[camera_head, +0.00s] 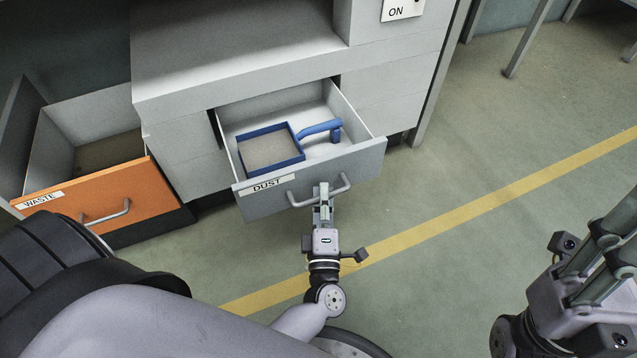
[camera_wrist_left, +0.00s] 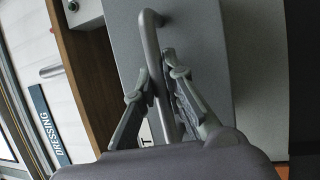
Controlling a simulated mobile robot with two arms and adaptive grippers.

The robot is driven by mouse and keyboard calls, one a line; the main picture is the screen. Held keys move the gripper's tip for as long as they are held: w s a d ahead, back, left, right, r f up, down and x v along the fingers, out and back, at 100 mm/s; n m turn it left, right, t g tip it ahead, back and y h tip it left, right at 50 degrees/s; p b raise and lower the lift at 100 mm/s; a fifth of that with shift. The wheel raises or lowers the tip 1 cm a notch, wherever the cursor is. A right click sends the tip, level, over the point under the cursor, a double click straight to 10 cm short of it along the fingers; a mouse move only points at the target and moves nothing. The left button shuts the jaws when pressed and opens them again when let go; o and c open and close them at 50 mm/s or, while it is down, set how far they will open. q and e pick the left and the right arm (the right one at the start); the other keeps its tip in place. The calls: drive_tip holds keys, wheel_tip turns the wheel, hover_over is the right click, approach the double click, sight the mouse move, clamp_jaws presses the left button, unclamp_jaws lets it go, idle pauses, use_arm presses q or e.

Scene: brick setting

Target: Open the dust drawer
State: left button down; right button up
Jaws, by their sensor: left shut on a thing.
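The grey dust drawer (camera_head: 362,158), labelled "DUST", stands pulled out from the cabinet, and its inside shows. Its metal bar handle (camera_head: 300,202) is on the front face. My left gripper (camera_head: 323,191) is shut on this handle, near its middle. In the left wrist view the handle (camera_wrist_left: 149,40) runs between the two fingers of the left gripper (camera_wrist_left: 160,84). A blue-rimmed square pan (camera_head: 270,153) with a blue grip lies inside the drawer. My right gripper (camera_head: 608,250) is at the right edge, away from the drawer, partly cut off; its opening is unclear.
An orange drawer (camera_head: 115,193) labelled "WASTE" stands open at the left. The grey cabinet (camera_head: 235,60) rises behind, with an "ON" sign (camera_head: 402,9). Green floor with a yellow line (camera_head: 480,205) is clear to the right. A table leg (camera_head: 527,38) stands far back.

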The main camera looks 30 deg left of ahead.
use_arm(q)
drive_tip(key=shift+s+d, duration=0.1)
drive_tip(key=shift+d, duration=0.05)
drive_tip(key=c, duration=1.7)
unclamp_jaws()
drive_tip(key=shift+o, duration=0.2)
drive_tip(key=v, duration=1.2)
drive_tip(key=shift+f, duration=0.1)
